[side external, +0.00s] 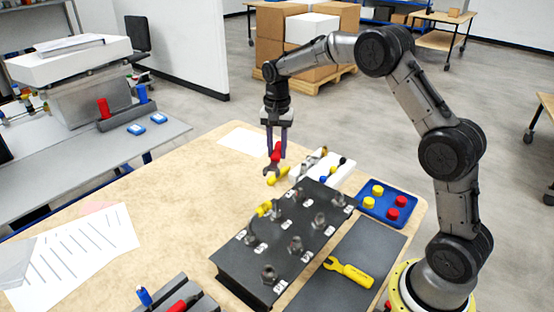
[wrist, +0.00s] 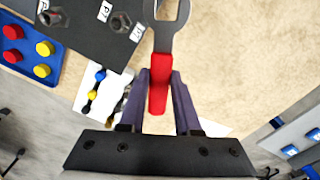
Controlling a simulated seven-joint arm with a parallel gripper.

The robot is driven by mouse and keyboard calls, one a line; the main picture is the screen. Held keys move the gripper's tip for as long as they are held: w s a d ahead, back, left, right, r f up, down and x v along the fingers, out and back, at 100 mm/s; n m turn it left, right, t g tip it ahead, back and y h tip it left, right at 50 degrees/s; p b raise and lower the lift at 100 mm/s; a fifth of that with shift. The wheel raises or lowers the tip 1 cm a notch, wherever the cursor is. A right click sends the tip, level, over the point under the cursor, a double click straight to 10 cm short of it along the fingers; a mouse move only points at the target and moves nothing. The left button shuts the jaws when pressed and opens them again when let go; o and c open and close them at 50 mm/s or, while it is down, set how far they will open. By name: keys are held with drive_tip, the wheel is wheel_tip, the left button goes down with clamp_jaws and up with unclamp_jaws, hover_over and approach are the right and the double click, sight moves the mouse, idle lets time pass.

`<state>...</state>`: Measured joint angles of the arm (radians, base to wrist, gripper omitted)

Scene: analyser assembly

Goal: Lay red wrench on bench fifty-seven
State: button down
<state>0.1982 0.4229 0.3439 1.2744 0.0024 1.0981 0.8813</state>
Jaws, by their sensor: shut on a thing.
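My gripper (side external: 276,140) is shut on the red wrench (side external: 276,154) and holds it above the wooden bench top (side external: 180,190). In the wrist view, my gripper (wrist: 160,82) has the red handle between its fingers. The grey open-ended head of the red wrench (wrist: 166,36) points away from my gripper. In the side view the head hangs downward, behind the black block with bolts (side external: 290,238). A gap to the bench seems to show, but its size is hard to tell. No readable number fifty-seven shows on any bench.
A yellow wrench (side external: 348,272) lies on a dark mat at the front right. A blue tray (side external: 386,221) holds red and yellow caps. A white holder (side external: 338,168) stands behind the block. Printed sheets (side external: 75,250) lie at left. A grey bench (side external: 80,165) stands farther left.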

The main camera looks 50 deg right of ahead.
drive_tip(key=shift+r, duration=0.4)
